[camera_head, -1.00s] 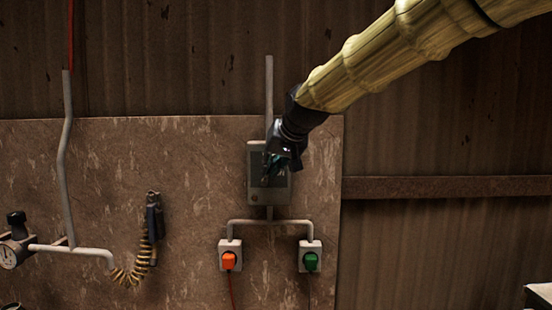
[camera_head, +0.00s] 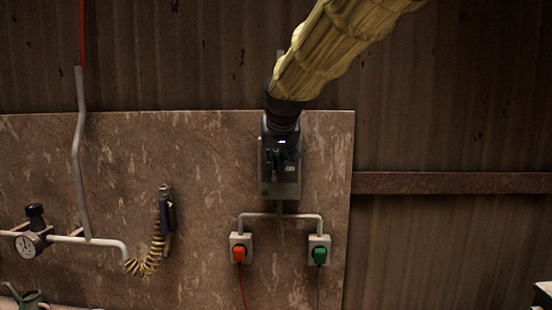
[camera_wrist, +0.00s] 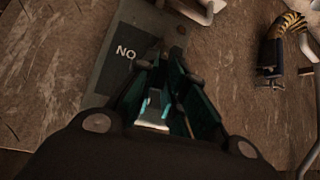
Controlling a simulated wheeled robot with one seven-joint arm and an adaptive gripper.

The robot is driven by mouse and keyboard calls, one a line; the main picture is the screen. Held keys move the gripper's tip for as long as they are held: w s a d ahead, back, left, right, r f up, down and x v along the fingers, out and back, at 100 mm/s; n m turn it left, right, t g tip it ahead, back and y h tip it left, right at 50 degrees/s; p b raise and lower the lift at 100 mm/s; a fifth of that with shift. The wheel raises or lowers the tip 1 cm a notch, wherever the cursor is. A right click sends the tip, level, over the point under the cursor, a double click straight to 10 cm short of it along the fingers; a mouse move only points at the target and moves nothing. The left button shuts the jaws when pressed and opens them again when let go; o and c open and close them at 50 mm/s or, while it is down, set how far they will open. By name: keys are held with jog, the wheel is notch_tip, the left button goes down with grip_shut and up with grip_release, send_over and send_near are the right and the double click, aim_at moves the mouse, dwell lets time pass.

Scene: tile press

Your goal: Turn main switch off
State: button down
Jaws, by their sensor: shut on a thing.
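The main switch box (camera_head: 283,191) is a grey box on the brown wall panel, near the middle of the head view. My gripper (camera_head: 273,168) is in front of it and covers much of its face. In the wrist view the box face (camera_wrist: 108,80) carries a dark plate with the letters "NO"; the rest of the lettering is hidden. My gripper (camera_wrist: 165,82) has its dark teal fingers closed around a pale switch handle (camera_wrist: 153,108) between them. The handle's exact position on the box is partly hidden by the fingers.
A coiled hose (camera_head: 146,262) and a gauge (camera_head: 29,244) are on the left. The wall right of the panel has a horizontal beam (camera_head: 450,184).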

jog(key=shift+f, duration=0.25)
jog(key=c, duration=1.5)
grip_release()
jog(key=shift+c, duration=0.2)
jog(key=shift+o, duration=0.4)
jog(key=shift+r, duration=0.15)
jog(key=v, duration=0.3)
jog(key=shift+r, duration=0.15)
send_near(275, 161)
jog(key=shift+v, duration=1.5)
jog(key=shift+s, duration=0.1)
